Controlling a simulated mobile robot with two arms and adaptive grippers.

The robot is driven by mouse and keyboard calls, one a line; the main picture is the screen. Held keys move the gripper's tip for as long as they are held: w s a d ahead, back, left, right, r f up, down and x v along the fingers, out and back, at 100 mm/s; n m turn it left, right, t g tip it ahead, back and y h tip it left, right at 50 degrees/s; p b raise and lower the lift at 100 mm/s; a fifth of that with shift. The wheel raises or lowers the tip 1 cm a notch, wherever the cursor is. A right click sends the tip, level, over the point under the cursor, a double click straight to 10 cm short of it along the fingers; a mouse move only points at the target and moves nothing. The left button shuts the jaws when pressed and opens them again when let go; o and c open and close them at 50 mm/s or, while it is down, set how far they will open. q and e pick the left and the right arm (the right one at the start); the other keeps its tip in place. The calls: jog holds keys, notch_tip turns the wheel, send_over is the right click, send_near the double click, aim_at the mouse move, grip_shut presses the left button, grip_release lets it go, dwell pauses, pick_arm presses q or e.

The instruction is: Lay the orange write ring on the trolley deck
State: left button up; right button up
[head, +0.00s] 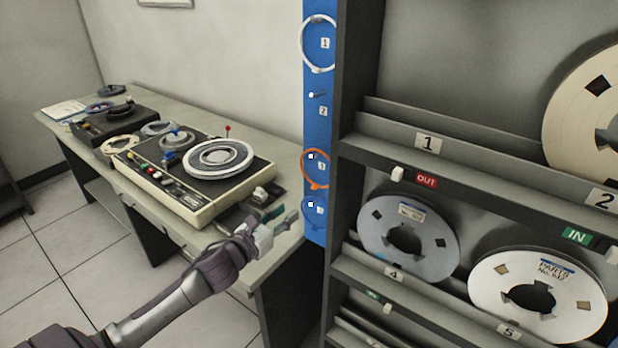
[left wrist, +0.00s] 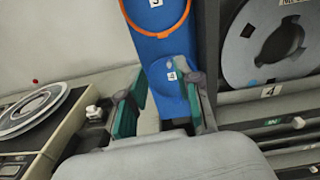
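The orange write ring (head: 315,185) hangs on the third hook of a blue board (head: 320,130). Its lower arc also shows at the top of the left wrist view (left wrist: 160,37). My left gripper (head: 282,215) is in front of the desk's near right end, below and left of the ring and apart from it. In the left wrist view the gripper (left wrist: 164,102) is open, its green-padded fingers spread with nothing between them. The blue board's lower part shows beyond them. My right gripper is not in view. I see no trolley deck in either view.
A white ring (head: 304,45) hangs above and a blue ring (head: 313,222) below. A rack (head: 350,130) with tape reels stands close on the right. A desk (head: 245,135) with a tape deck (head: 200,205) is on the left. Tiled floor (head: 60,245) is open at lower left.

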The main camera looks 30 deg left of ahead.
aim_at(313, 188)
pick_arm(q)
jog(key=w+d+r+m+b, duration=0.1)
jog(key=w, duration=0.8)
jog(key=shift+d+r+b, duration=0.2)
jog(key=shift+d+b, duration=0.05)
jog(key=shift+b, duration=0.15)
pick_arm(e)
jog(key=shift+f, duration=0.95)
pick_arm(q)
jog(key=shift+w, duration=0.1)
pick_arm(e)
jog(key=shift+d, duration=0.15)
pick_arm(q)
grip_shut()
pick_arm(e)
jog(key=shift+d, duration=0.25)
pick_arm(q)
jog(key=shift+r, duration=0.1)
